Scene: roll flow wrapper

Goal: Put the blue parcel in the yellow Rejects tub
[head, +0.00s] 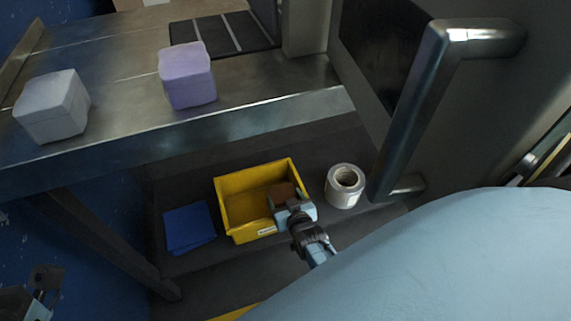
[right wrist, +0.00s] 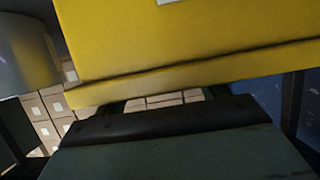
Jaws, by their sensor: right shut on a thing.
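The yellow tub (head: 233,236) sits on the dark lower surface, with a small white label on its near wall. Its yellow wall also fills the upper right wrist view (right wrist: 200,40). My right gripper (head: 292,209) is at the tub's near right corner. It is shut on the tub's wall; the fingertips are mostly hidden. A brown patch shows inside the tub behind the gripper. A lavender-blue parcel (head: 188,77) stands on the steel table; no bluer parcel is visible. My left gripper (head: 43,285) is partly in view at the lower left, apart from everything.
A pale grey parcel (head: 52,106) stands on the steel table (head: 115,140) at the left. A flat blue item (head: 189,228) lies left of the tub. A white roll (head: 345,186) stands to its right. A large metal handle (head: 408,110) juts out at the right.

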